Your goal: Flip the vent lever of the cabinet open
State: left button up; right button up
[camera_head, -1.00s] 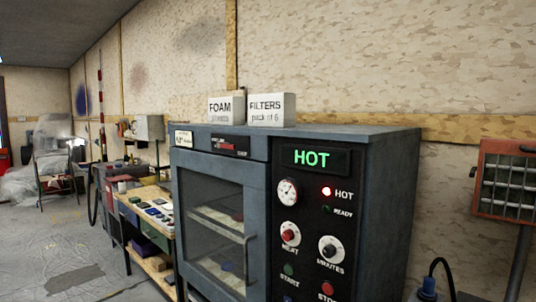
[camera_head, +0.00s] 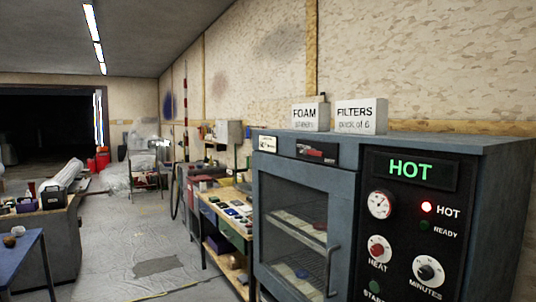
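The grey cabinet (camera_head: 341,174) stands at the right, with a glass door on its left part and a black control panel on its right. The vent lever (camera_head: 317,150) is a small red piece in a dark slot above the door. Its exact setting is too small to tell. The panel display (camera_head: 409,169) reads HOT in green, and the red HOT lamp (camera_head: 426,208) is lit. The door is shut, with trays visible behind the glass. Neither of my grippers is in view.
Boxes marked FOAM (camera_head: 309,117) and FILTERS (camera_head: 361,116) stand on the cabinet top. A workbench (camera_head: 225,236) with small items stands left of the cabinet. A blue table (camera_head: 27,254) is at the far left. The sheeted floor between is mostly clear.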

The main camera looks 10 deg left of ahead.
aim_at(313, 152)
jog(key=i+j, duration=0.3)
jog(key=i, duration=0.2)
jog(key=i+j, duration=0.3)
jog(key=i, duration=0.15)
jog(key=i+j, duration=0.35)
jog(key=i, duration=0.15)
jog(key=i+j, duration=0.3)
jog(key=i, duration=0.2)
